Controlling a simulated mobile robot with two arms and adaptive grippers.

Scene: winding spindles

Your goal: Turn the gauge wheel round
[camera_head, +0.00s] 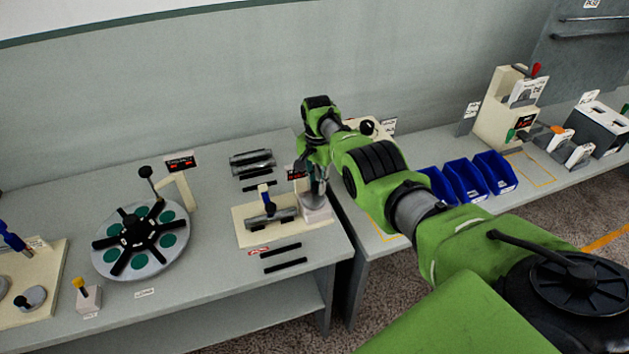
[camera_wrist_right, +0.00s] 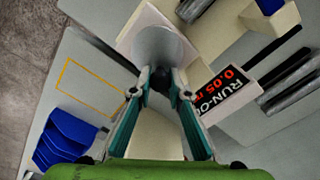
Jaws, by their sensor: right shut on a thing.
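The run-out gauge stands at the right end of the left table in the head view, with a pale base (camera_head: 318,216) and a small dark display with red digits (camera_head: 297,172). In the wrist view its display (camera_wrist_right: 225,92) reads RUN-OUT and 0.05. A round grey part (camera_wrist_right: 157,44), which looks like the gauge wheel, sits on a pale block. My right gripper (camera_head: 315,190) points down over the gauge. In the wrist view its fingers (camera_wrist_right: 160,80) are closed on a small dark piece at the wheel. The fingers partly hide this piece. My left gripper is in neither view.
A cream fixture (camera_head: 243,233) with a grey spindle stands just left of the gauge. A round turntable (camera_head: 170,259) with black arms and green discs is farther left. Blue bins (camera_head: 465,182) stand on the right table beyond a gap. Dark bars lie near the fixture.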

